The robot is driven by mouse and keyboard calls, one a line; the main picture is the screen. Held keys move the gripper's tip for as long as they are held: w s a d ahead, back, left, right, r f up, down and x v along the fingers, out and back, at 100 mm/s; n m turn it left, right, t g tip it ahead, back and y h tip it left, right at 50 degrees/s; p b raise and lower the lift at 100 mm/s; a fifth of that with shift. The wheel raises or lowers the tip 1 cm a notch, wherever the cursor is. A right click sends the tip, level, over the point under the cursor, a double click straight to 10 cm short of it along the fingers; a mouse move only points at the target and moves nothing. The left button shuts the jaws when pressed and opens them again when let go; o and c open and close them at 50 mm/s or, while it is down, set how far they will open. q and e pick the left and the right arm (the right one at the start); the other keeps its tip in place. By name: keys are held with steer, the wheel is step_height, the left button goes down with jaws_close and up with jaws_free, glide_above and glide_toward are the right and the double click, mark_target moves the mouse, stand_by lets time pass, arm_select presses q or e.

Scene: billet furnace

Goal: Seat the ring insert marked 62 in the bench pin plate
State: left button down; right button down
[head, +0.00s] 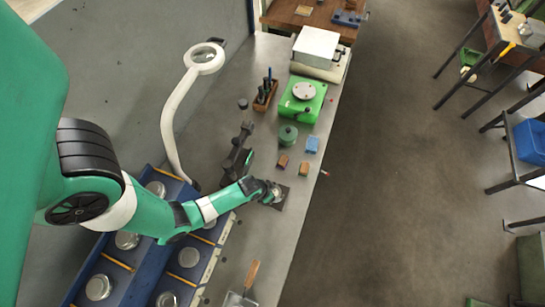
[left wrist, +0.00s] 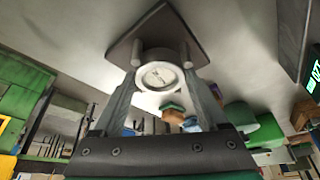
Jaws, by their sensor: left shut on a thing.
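My left gripper (head: 272,193) is over the dark bench pin plate (head: 281,202) near the middle of the bench. In the left wrist view, its two fingers (left wrist: 161,80) are shut on a pale round ring insert (left wrist: 160,75). The marking on the insert's face is too small to read. The diamond-shaped pin plate (left wrist: 158,22) lies just beyond the insert, with pale pins showing on either side of it. I cannot tell whether the insert touches the plate or sits on its pins. My right gripper is not in view.
A blue rack (head: 138,252) with several round metal pieces stands at the lower left. A white magnifier lamp (head: 170,110) rises behind the arm. A green device (head: 302,99), a green round pot (head: 288,135) and small blocks stand farther along the bench. A trowel (head: 243,290) lies at the near end.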

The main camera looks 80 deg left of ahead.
arm_select(q)
steer(key=shift+f+b, duration=0.4)
steer(key=shift+f, duration=0.1)
steer(key=shift+c, duration=0.9)
jaws_free()
steer(key=p+v, duration=0.9)
steer(key=v, duration=0.2)
